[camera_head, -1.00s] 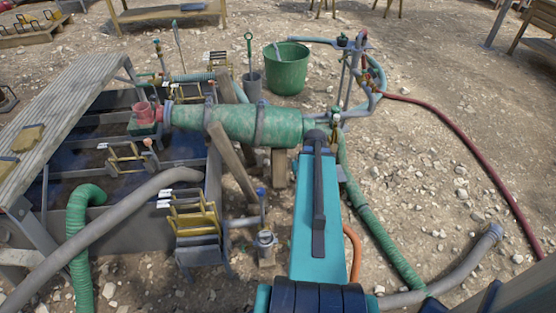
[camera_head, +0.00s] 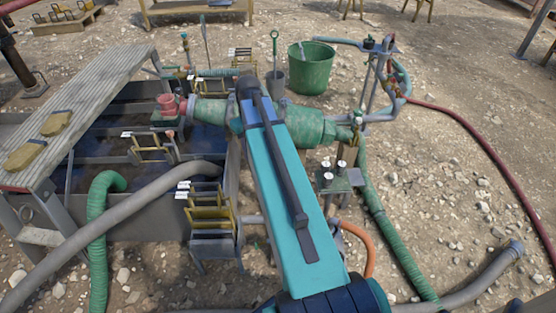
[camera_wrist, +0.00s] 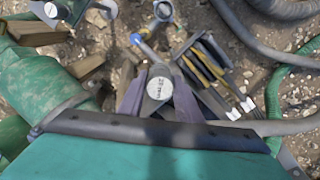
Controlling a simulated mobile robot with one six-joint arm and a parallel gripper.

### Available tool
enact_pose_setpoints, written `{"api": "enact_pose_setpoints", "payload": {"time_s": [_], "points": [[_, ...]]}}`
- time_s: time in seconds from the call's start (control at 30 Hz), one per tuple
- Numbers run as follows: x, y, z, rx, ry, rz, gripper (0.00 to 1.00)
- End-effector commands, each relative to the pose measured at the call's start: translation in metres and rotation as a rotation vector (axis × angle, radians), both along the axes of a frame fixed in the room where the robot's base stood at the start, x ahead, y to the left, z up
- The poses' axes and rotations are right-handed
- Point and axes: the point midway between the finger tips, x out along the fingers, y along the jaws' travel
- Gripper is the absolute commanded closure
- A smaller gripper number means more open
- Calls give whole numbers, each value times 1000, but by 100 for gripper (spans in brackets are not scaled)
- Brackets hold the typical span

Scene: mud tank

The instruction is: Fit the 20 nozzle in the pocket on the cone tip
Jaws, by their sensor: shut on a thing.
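My gripper (camera_wrist: 160,97) is shut on a grey nozzle with a white, round, labelled top (camera_wrist: 160,88). The small print is too blurred to read surely. In the head view my arm hides the gripper and the held nozzle. The green cone (camera_head: 305,127) lies roughly level behind my arm, narrowing to its tip (camera_head: 345,133) at the right. In the wrist view a large green body (camera_wrist: 38,85), apparently the cone, lies left of the held nozzle, apart from it. The pocket on the tip cannot be made out.
A small rack (camera_head: 350,183) with several white-topped nozzles stands below the tip; a white top shows at the wrist view's upper left. A blue-knobbed lever (camera_wrist: 140,41) and yellow-framed racks (camera_wrist: 205,62) are near my gripper. Pipework (camera_head: 375,85) stands right of the tip.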

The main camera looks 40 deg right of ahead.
Motion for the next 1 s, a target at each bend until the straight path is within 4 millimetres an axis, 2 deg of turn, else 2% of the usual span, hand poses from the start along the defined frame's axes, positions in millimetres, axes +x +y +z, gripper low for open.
{"api": "enact_pose_setpoints", "payload": {"time_s": [0.1, 0.3, 0.5, 0.7, 0.83, 1.0], "points": [[22, 32, 23, -1, -3, 76, 92], [47, 87, 60, -1, -3, 196, 92], [65, 145, 98, -1, -3, 316, 92], [74, 201, 135, 0, -2, 429, 92], [75, 226, 151, 0, -1, 478, 92], [75, 241, 161, 0, 0, 508, 92]]}}
